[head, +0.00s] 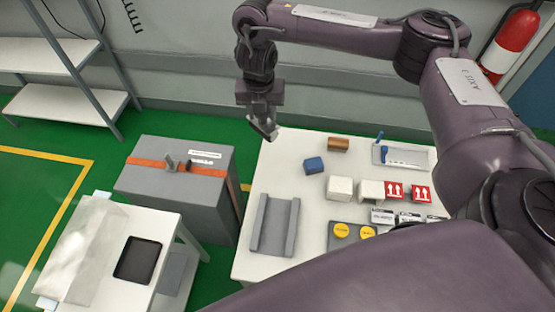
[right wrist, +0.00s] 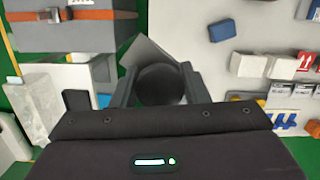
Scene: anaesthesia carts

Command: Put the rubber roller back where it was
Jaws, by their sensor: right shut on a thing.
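My right gripper (head: 264,128) hangs from the raised arm near the far left corner of the white table (head: 246,255). In the right wrist view its two dark fingers (right wrist: 158,90) are shut on a dark, round-ended thing, which looks like the rubber roller (right wrist: 161,82). Its full length is hidden by the gripper body. A pale grey slanted surface shows just beyond it, and I cannot tell what that belongs to. A grey U-shaped cradle (head: 275,228) stands empty on the table's left part, nearer to me than the gripper. My left gripper is out of view.
A blue block (head: 314,165), a brown block (head: 338,144), white blocks (head: 340,188), red-labelled boxes (head: 394,190) and yellow discs (head: 341,230) occupy the table. Left are a strapped grey case (head: 150,190) and a stand with a black tray (head: 138,260).

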